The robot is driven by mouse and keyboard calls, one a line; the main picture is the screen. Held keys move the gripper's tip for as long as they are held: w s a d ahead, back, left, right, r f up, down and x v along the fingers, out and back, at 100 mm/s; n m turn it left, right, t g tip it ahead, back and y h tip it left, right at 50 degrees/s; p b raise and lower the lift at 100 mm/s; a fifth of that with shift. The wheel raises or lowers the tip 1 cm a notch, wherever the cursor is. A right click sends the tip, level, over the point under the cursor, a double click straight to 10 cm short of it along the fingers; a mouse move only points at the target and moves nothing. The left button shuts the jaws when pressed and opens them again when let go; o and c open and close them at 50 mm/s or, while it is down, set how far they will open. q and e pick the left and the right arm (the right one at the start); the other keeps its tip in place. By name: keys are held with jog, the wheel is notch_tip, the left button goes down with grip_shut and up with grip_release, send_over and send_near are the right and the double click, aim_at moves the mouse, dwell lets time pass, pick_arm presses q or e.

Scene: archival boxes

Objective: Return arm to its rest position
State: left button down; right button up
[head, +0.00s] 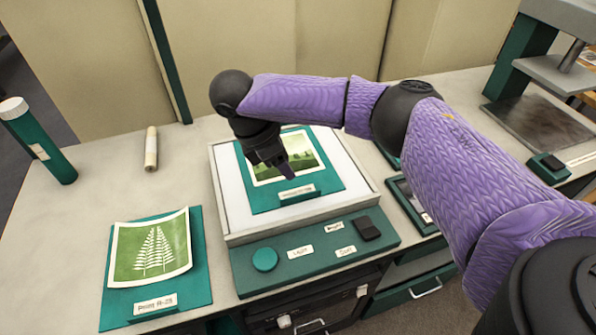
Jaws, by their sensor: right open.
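My right arm reaches in from the right, covered in purple sleeves. Its black gripper (277,172) points down over a green folder with a landscape print (303,162), which lies on the white light panel (226,190). The gripper is open, and I see nothing between its fingers. It covers the left part of the print. I cannot tell whether its fingertips touch the print or hover above it. My left gripper is not in view.
A fern print (150,250) on a green board lies at the left. A control strip with a round teal knob (265,259) fronts the panel. A press (540,110) stands at the right, and an open drawer (408,292) below.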

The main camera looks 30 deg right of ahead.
jog(key=shift+a+r, duration=0.3)
jog(key=shift+r, duration=0.35)
